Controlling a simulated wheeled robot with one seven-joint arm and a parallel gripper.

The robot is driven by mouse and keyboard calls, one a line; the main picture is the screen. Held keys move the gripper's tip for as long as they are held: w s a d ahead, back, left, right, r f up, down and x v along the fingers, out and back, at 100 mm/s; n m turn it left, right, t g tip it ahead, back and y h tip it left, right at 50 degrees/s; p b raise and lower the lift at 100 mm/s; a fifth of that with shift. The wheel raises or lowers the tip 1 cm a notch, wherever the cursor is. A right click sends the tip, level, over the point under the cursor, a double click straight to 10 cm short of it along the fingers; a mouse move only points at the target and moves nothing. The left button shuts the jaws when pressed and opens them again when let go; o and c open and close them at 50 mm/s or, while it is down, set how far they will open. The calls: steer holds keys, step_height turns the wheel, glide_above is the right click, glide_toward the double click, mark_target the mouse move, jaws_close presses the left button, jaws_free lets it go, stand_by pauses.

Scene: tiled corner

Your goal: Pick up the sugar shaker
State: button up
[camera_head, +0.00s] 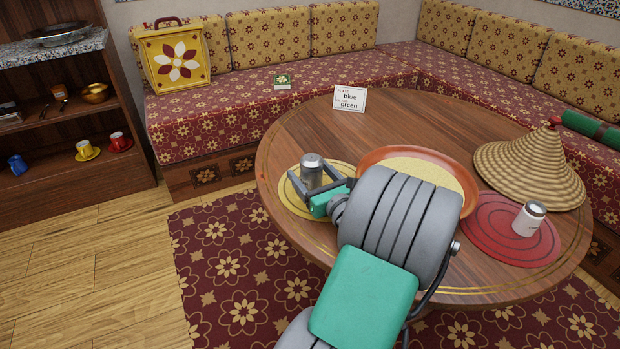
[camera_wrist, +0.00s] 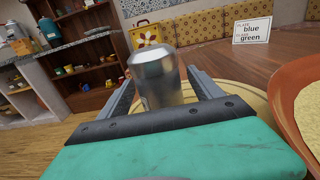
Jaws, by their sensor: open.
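A silver metal shaker (camera_head: 311,166) stands upright on a yellow round mat (camera_head: 287,200) at the left side of the table. It also shows in the wrist view (camera_wrist: 156,80), upright between my fingers. My gripper (camera_head: 309,176) is open, with one finger on each side of this shaker. I cannot tell whether the fingers touch it. A second, white shaker with a grey top (camera_head: 529,219) stands on a red round mat (camera_head: 497,236) at the right. Its label is too small to read.
A round wooden table (camera_head: 303,140) carries an orange-rimmed dish (camera_head: 380,155) right of my gripper, partly hidden by my arm. A woven cone lid (camera_head: 530,170) sits at the right. A small card (camera_head: 349,99) reading "blue" and "green" stands at the back edge.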

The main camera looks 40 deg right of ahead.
steer(key=x, duration=0.3)
steer(key=shift+w, duration=0.1)
steer(key=c, duration=1.6)
steer(key=shift+r, duration=0.1)
